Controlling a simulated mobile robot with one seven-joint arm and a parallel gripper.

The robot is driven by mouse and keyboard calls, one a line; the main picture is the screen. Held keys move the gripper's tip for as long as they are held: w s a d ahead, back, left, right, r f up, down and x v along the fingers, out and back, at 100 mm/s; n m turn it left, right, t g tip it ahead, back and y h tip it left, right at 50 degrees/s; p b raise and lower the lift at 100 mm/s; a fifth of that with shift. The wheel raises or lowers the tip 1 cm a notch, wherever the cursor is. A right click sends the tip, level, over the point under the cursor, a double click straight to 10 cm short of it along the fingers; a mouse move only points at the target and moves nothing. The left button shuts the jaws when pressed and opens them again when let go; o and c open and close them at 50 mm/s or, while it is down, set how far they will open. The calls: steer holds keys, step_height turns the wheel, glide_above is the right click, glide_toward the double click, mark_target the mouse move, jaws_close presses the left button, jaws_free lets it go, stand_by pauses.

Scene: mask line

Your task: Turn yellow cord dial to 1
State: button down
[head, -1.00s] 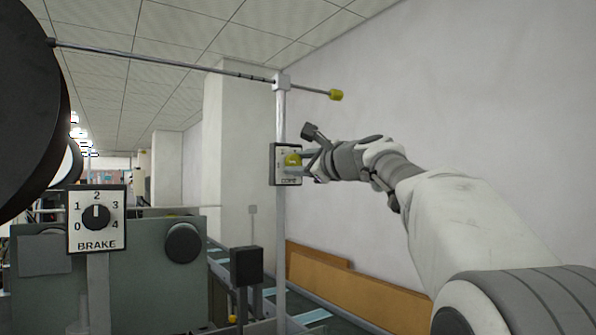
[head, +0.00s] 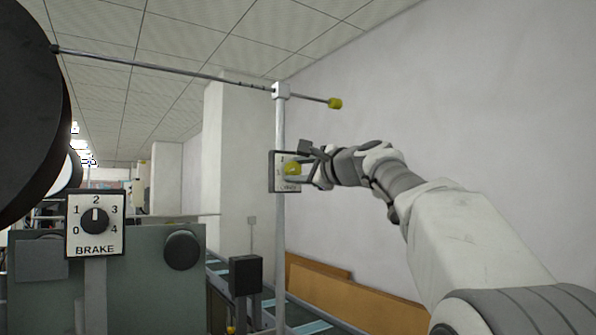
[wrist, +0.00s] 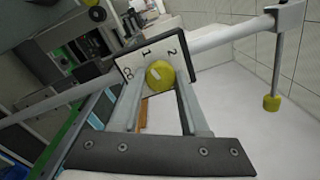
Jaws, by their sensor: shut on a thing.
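The yellow cord dial (head: 292,169) is a round knob on a small white, dark-edged plate (head: 285,186) fixed to an upright pole. In the wrist view the dial (wrist: 159,74) sits between the two fingers of my gripper (wrist: 161,83), which is shut on it. The plate (wrist: 147,51) shows a 1 above the dial, a 2 to its right and a mark at its left that looks like 0. A pale pointer line on the dial slants to the upper left, roughly between the left mark and 1. In the head view my gripper (head: 301,170) reaches the dial from the right.
A brake dial (head: 95,221) on its own plate stands at the left, pointing near 2. A thin rod with a yellow tip (head: 334,104) crosses above the cord dial. A large black disc (head: 30,110) fills the upper left. A white wall (head: 480,120) lies at the right.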

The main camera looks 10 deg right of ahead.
steer(key=shift+c, duration=2)
jaws_free()
steer(key=b+v, duration=0.4)
steer(key=v, duration=1.3)
steer(key=shift+s, duration=0.2)
steer(key=shift+d, duration=0.1)
